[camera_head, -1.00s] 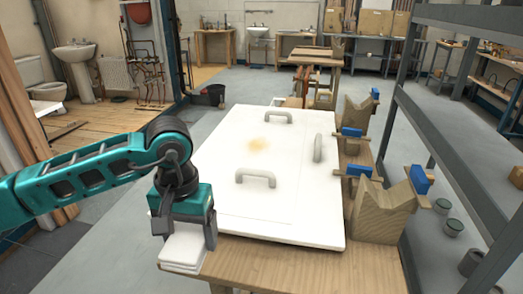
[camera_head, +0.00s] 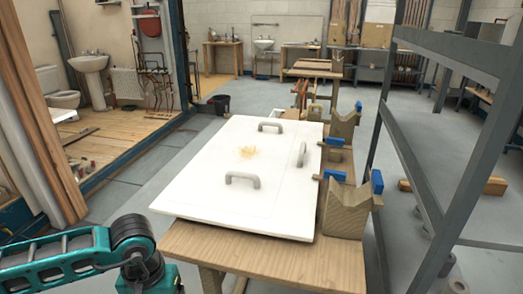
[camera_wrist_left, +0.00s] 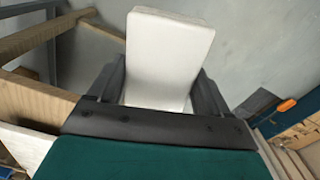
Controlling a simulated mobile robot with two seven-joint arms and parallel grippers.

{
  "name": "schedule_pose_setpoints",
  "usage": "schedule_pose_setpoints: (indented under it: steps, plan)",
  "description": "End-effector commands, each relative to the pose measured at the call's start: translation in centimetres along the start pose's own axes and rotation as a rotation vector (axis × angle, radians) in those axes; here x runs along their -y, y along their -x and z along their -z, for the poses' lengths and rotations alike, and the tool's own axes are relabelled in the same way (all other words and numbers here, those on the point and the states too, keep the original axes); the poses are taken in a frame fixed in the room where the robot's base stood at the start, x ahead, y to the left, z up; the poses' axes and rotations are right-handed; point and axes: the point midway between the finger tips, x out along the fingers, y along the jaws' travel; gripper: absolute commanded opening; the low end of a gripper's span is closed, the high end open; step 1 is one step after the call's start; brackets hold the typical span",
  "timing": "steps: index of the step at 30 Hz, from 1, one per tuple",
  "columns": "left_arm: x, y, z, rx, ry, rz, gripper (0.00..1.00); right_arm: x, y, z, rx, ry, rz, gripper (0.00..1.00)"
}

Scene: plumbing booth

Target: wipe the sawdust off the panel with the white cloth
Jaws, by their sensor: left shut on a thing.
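The white panel (camera_head: 200,200) lies flat on the wooden bench, with grey handles on it. A small tan patch of sawdust (camera_head: 247,153) sits on the panel between the handles. My left gripper (camera_wrist_left: 158,95) is shut on the white cloth (camera_wrist_left: 168,55), a folded pad, in the left wrist view. In the head view my left arm is at the lower left, in front of the panel's near left corner, and the cloth is out of the picture. My right gripper is in neither view.
The wooden bench (camera_head: 265,262) shows bare along its near edge. Notched wooden blocks (camera_head: 347,205) with blue clamps stand along the panel's right side. A grey metal rack (camera_head: 440,190) rises at the right.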

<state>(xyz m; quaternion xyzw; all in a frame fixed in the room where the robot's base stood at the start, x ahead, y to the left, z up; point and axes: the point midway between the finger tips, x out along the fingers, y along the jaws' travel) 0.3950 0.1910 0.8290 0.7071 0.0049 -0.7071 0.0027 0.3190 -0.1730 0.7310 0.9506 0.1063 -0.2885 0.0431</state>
Motion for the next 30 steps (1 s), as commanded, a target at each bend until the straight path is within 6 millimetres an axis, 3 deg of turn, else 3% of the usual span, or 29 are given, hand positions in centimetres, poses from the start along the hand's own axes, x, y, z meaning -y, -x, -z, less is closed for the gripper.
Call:
schedule_pose_setpoints:
  steps: [6,30]
  plan:
    - [0.1,-1.9,-1.4,-0.002,-0.011,-0.002,0.54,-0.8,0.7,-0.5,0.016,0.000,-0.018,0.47]
    - [0.1,-1.9,-1.4,0.000,-0.010,-0.002,0.54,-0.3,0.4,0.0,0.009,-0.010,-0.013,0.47]
